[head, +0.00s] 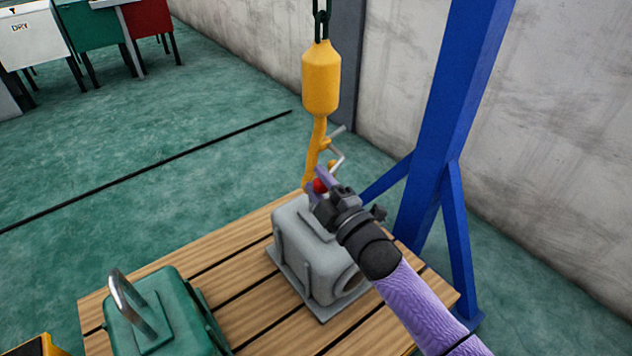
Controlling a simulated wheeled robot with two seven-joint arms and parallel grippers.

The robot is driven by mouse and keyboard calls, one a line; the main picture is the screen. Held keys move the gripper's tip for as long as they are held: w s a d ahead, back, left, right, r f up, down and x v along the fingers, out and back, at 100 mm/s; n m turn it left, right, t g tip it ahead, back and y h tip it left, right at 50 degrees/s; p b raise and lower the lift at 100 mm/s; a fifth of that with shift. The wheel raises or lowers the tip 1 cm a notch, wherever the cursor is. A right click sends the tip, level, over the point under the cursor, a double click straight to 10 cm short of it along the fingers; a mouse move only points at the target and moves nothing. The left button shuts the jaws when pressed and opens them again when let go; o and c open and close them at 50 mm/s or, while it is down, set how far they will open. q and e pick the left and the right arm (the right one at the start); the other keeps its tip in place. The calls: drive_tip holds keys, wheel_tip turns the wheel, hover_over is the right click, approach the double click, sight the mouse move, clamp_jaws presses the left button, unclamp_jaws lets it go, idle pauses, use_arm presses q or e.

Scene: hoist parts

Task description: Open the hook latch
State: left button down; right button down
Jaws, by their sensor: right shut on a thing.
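The yellow hook block (321,80) hangs from a dark chain, and its yellow hook (314,150) reaches down just above the grey housing. A thin silver hook latch (337,156) shows on the right side of the hook, with a red knob (319,186) below it. My right gripper (322,182) comes in from the lower right and is shut at the red knob, which lies between its purple fingers. The fingers and wrist hide the hook's lower end and part of the latch. My left gripper is not in view.
A grey housing (310,254) stands on the wooden pallet (245,262) right below the hook. A green case with a metal shackle (165,315) stands at the front left. A blue post with braces (447,120) rises close on the right. The floor at left is mostly clear.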

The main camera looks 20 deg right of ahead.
drive_tip(key=shift+w+d+f+n+b, duration=0.1)
drive_tip(key=shift+d+f+n+b, duration=0.25)
drive_tip(key=shift+n, duration=0.65)
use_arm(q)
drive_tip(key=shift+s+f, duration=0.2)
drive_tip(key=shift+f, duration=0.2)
use_arm(e)
drive_tip(key=shift+f+y, duration=0.1)
drive_tip(key=shift+y, duration=0.3)
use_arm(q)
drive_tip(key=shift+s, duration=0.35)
use_arm(e)
drive_tip(key=shift+n, duration=0.3)
